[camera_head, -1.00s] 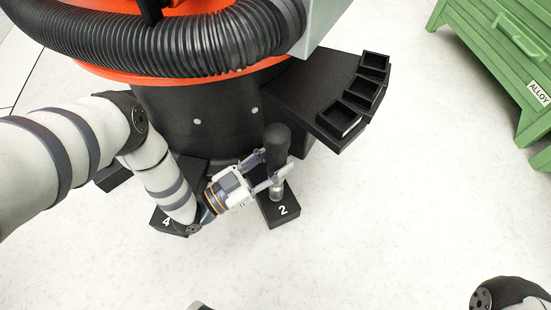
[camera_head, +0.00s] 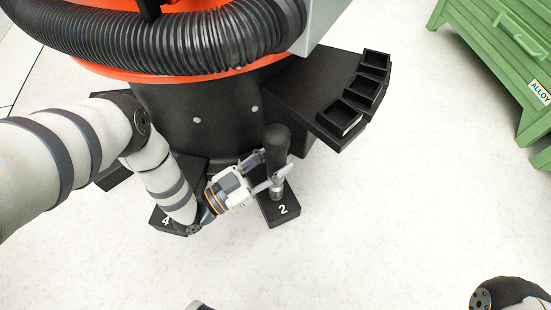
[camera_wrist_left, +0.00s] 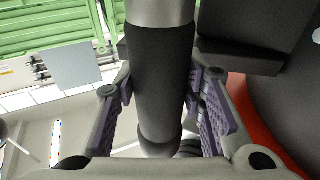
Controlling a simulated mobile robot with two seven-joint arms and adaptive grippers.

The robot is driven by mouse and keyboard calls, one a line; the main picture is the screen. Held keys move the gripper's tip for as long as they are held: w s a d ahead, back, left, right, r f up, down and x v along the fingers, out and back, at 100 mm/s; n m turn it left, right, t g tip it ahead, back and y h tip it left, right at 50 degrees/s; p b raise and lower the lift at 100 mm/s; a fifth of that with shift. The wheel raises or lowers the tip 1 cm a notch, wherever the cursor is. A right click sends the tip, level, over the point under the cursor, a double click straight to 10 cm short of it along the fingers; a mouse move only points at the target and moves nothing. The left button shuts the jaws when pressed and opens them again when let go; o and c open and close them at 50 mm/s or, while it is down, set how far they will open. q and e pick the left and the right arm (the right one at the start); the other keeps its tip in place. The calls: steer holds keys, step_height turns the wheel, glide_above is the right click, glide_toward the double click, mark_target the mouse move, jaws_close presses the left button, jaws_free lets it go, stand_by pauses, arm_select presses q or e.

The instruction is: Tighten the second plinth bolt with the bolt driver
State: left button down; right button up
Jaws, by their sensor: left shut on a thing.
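The bolt driver (camera_head: 277,149) has a black handle and a silver metal lower end. It stands about upright over the plinth foot marked 2 (camera_head: 283,219), its metal end at the foot's top. The bolt under it is hidden. My left gripper (camera_head: 271,166) is shut around the driver's handle, coming in from the left. In the left wrist view the black handle (camera_wrist_left: 160,85) lies between the two purple-padded fingers, with the silver shaft (camera_wrist_left: 160,10) at the top. My right gripper is not in view; only a bit of my right arm shows at the lower right.
The plinth foot marked 4 (camera_head: 160,219) lies left, partly behind my left arm. The black round plinth (camera_head: 225,120) stands behind the driver. A black holder with several open boxes (camera_head: 320,100) juts out right. A green cabinet (camera_head: 500,50) is far right. The floor in front is clear.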

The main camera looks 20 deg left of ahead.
mark_target(267, 157)
arm_select(q)
steer(key=shift+f+b, duration=0.65)
steer(key=shift+f, duration=0.15)
stand_by(0.9)
steer(key=shift+s+f, duration=0.1)
steer(key=shift+f, duration=0.25)
stand_by(1.1)
steer(key=shift+r, duration=0.1)
steer(key=shift+r+p, duration=2.6)
steer(key=shift+r, duration=0.6)
steer(key=shift+f, duration=0.1)
